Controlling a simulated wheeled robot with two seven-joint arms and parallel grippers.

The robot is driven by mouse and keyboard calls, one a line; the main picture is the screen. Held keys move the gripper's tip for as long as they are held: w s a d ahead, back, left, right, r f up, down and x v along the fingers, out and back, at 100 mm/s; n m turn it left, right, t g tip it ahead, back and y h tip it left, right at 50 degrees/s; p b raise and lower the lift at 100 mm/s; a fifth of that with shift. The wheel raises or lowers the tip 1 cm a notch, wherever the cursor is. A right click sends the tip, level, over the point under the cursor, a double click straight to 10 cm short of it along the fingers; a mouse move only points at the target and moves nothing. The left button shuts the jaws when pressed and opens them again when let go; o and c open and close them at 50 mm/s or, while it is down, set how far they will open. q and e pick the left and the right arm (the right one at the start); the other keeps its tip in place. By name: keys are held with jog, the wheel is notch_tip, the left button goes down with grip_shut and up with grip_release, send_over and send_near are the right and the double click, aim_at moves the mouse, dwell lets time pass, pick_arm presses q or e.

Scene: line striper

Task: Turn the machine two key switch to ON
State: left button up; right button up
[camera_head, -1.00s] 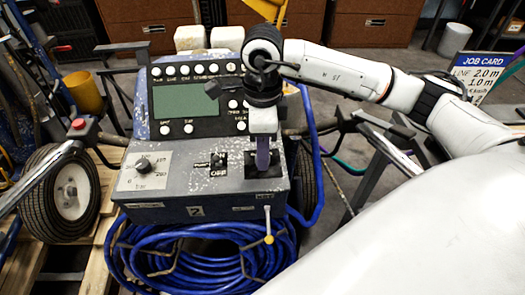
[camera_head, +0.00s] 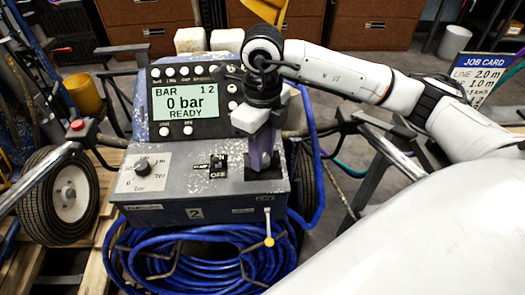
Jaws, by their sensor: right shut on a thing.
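Machine two is the grey-blue console (camera_head: 160,214) marked "2". The key switch sits on a black plate (camera_head: 277,173) at the right of the console's lower panel. My right gripper (camera_head: 263,158) points down over this plate, shut on the key, with its purple part close above the plate. The key itself and its ON and OFF marks are hidden behind the gripper. My left gripper is not in view.
A small black switch (camera_head: 217,163) labelled OFF is left of my right gripper. A pressure dial (camera_head: 142,164) is farther left. A red button (camera_head: 77,125) tops the left handle. Coiled blue hose (camera_head: 200,262) hangs below the panel. A job card (camera_head: 482,77) stands right.

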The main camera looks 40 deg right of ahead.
jog(key=shift+r, duration=0.1)
dwell(0.3)
jog(key=o, duration=1.1)
jog(key=shift+c, duration=0.2)
notch_tip(320, 180, up, 10)
jog(key=p, duration=0.1)
jog(key=shift+r, duration=0.1)
jog(key=shift+r, duration=0.1)
